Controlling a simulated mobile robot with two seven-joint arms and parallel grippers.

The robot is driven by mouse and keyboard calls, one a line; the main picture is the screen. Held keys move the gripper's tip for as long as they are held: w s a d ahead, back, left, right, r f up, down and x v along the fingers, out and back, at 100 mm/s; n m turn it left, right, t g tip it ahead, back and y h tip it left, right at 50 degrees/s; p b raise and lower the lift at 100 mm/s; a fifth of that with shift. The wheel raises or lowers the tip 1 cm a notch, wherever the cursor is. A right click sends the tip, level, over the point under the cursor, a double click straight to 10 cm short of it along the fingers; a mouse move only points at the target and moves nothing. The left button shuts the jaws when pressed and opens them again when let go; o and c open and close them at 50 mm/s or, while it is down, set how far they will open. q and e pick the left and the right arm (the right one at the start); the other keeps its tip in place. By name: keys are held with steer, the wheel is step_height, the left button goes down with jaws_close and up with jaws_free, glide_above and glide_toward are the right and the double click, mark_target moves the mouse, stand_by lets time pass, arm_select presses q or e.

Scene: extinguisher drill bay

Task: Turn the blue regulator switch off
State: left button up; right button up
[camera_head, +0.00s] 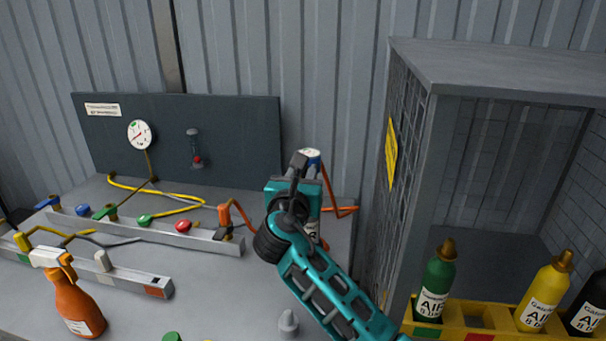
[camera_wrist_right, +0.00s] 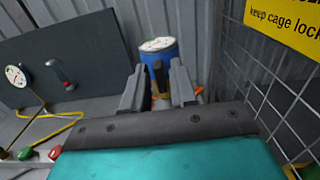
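A blue cylindrical piece with a white dial-like top (camera_head: 311,158) stands at the back right of the bench, mostly hidden behind my right gripper. It also shows in the right wrist view (camera_wrist_right: 158,60), straight ahead of the fingers. My right gripper (camera_head: 300,165) has its two fingers apart, one on each side of the blue piece in the right wrist view. I cannot tell whether they touch it. Part of a white label shows below the gripper. No switch can be made out on the blue piece. My left gripper is not in view.
A dark panel (camera_head: 230,140) with a round gauge (camera_head: 139,134) and a red-knobbed lever (camera_head: 195,150) stands behind. Grey rails (camera_head: 205,238) with coloured valves and hoses lie left. A spray bottle (camera_head: 75,300) stands in front. A mesh cage (camera_head: 407,180) is close on the right.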

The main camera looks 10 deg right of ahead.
steer(key=c, duration=0.5)
jaws_close()
steer(key=shift+m, duration=0.3)
steer(key=m, duration=0.3)
steer(key=shift+m, duration=0.4)
steer(key=m+b, duration=0.1)
steer(key=m, duration=0.2)
steer(key=shift+d+f+m, duration=0.1)
steer(key=shift+f+m, duration=0.05)
steer(key=shift+m, duration=0.15)
steer(key=m+b, duration=0.2)
steer(key=m, duration=0.3)
steer(key=shift+f, duration=0.1)
steer(key=m+b, duration=0.2)
steer(key=m, duration=0.2)
steer(key=shift+d+m, duration=0.1)
steer(key=shift+m, duration=0.5)
